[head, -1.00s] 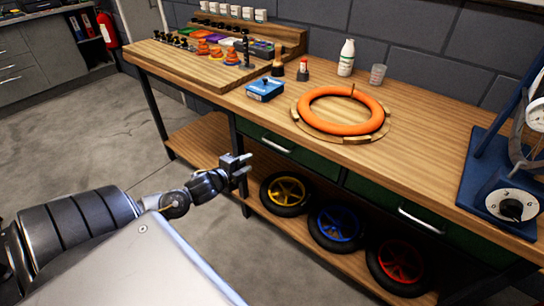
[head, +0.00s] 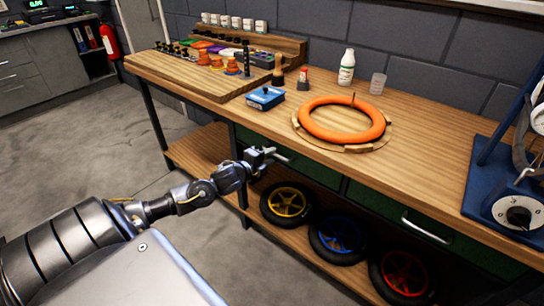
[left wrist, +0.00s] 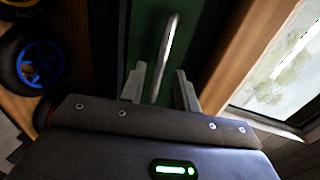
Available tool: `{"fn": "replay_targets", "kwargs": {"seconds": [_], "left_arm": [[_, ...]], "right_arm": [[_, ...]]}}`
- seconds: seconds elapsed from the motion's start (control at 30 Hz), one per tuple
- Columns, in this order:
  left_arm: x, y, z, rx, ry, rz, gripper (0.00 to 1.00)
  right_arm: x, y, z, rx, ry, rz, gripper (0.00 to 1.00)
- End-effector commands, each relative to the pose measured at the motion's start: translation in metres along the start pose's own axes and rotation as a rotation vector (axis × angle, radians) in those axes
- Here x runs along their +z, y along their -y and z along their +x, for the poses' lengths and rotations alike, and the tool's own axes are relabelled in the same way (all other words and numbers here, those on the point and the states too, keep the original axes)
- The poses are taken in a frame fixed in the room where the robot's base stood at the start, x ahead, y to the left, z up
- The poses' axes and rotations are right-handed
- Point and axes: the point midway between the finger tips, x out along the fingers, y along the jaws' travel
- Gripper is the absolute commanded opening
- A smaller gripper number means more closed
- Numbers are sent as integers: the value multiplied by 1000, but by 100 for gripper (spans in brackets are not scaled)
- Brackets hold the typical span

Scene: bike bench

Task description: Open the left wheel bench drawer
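The left drawer is a green front (head: 315,172) under the bench top, with a metal bar handle (head: 283,159). The drawer looks shut. My left gripper (head: 264,155) is at the left end of that handle. In the left wrist view the handle (left wrist: 169,45) runs in between the two spread fingers of the gripper (left wrist: 159,88), with a gap visible on each side. The near end of the handle lies between the fingertips; I cannot tell if they touch it. My right gripper is not in view.
The wooden bench top (head: 430,150) carries an orange tyre (head: 343,137) on a round stand and a blue box (head: 265,97). A second green drawer with a handle (head: 426,228) is at right. Yellow, blue and red wheels (head: 337,232) lie on the shelf below.

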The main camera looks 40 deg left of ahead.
Motion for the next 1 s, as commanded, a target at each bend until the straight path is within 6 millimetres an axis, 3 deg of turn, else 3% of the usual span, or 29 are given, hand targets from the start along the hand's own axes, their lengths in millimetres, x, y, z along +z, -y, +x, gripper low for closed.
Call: {"fn": "replay_targets", "kwargs": {"seconds": [0.2,0.5,0.77,1.0], "left_arm": [[0,0,17,1,0,0,32],[0,0,19,1,0,0,32],[0,-1,19,2,0,0,0],[0,-1,19,2,0,0,0]], "right_arm": [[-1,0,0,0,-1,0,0],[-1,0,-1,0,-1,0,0],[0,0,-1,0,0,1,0],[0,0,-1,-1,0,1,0]]}}
